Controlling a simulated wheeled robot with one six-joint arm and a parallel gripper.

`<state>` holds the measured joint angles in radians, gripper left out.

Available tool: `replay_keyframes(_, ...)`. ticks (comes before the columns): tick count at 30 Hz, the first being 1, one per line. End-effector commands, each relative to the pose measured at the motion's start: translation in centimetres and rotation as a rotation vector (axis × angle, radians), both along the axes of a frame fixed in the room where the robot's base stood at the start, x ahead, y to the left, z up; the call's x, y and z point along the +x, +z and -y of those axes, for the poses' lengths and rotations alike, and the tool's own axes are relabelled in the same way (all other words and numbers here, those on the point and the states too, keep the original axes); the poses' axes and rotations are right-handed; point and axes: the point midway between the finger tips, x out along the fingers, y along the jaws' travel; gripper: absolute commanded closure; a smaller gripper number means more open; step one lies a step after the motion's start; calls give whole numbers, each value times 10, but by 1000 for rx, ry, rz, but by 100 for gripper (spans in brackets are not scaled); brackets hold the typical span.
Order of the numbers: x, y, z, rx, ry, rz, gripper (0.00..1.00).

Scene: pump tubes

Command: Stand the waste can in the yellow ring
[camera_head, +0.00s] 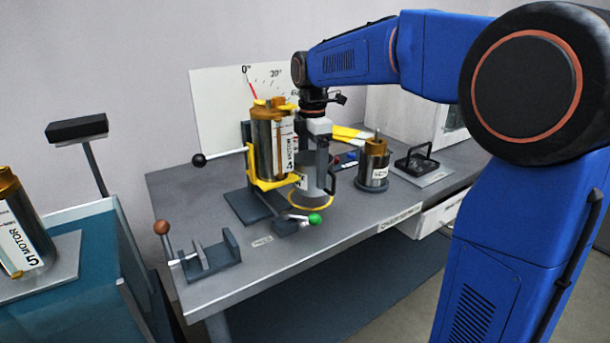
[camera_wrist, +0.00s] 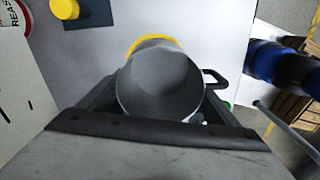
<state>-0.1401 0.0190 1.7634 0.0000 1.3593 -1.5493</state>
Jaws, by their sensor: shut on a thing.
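The waste can (camera_head: 312,193) is a grey cylinder with a dark handle on its right side. My gripper (camera_head: 317,158) is above it, pointing down, shut on the can's upper part. In the wrist view the can (camera_wrist: 160,82) is between the fingers, its wide round mouth facing the camera. The yellow ring (camera_head: 309,208) is on the bench, its front edge curving around the can's base. In the wrist view an arc of the ring (camera_wrist: 151,40) shows past the can's far edge. The can looks upright. I cannot tell whether its base touches the bench inside the ring.
A motor in a yellow-clamped stand (camera_head: 264,150) is close left of the can. A green-knobbed lever (camera_head: 314,219) is in front. A brass-topped cylinder (camera_head: 373,163) and a black-handled plate (camera_head: 418,162) are to the right. A small grey fixture (camera_head: 212,258) sits at the front left.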

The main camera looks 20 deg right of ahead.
Motion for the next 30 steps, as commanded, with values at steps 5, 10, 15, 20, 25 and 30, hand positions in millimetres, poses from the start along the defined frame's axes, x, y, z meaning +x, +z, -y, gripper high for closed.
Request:
replay_keyframes(5,22,0,-10,0,-1,0,42)
replay_keyframes(10,27,-2,-12,0,-1,0,42)
replay_keyframes(15,26,-20,-12,0,-1,-2,42)
replay_keyframes(20,27,-35,-12,0,-1,0,42)
replay_keyframes(25,27,-35,-12,0,-1,1,42)
replay_keyframes(30,27,-38,-12,0,-1,0,42)
